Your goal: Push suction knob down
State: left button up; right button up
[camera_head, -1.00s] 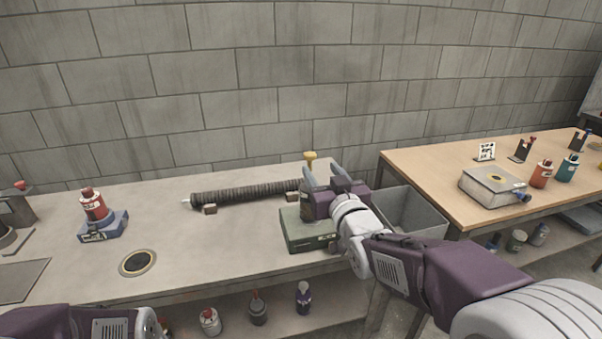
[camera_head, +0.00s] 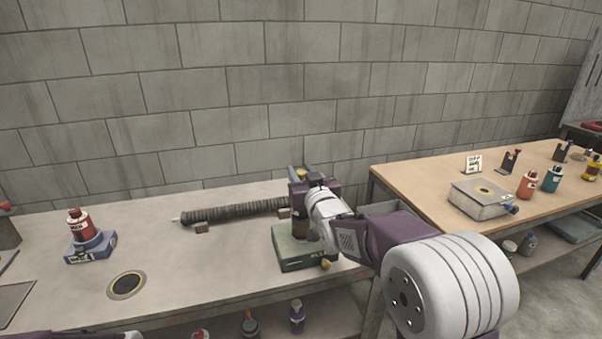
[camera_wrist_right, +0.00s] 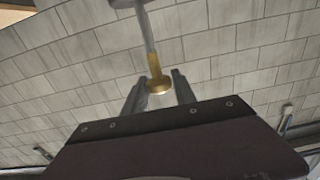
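The gold suction knob (camera_wrist_right: 158,85) sits at the end of a thin grey rod in the right wrist view. My right gripper (camera_wrist_right: 159,91) has its two fingers spread, one on each side of the knob, with gaps showing between. I cannot tell whether either finger touches it. In the head view my right gripper (camera_head: 301,172) is above the green base unit (camera_head: 300,257) and mostly hides the knob and its post. Of my left arm only a sliver shows at the bottom left; its gripper is out of view.
A dark ribbed tube (camera_head: 235,211) lies on small blocks on the grey table (camera_head: 190,265). A red bottle (camera_head: 80,226) stands on a blue base (camera_head: 90,247) at left, near a round dark port (camera_head: 126,285). A wooden table (camera_head: 425,180) stands at right.

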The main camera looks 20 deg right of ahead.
grip_shut()
jog(key=shift+f, duration=0.1)
dwell(1.1)
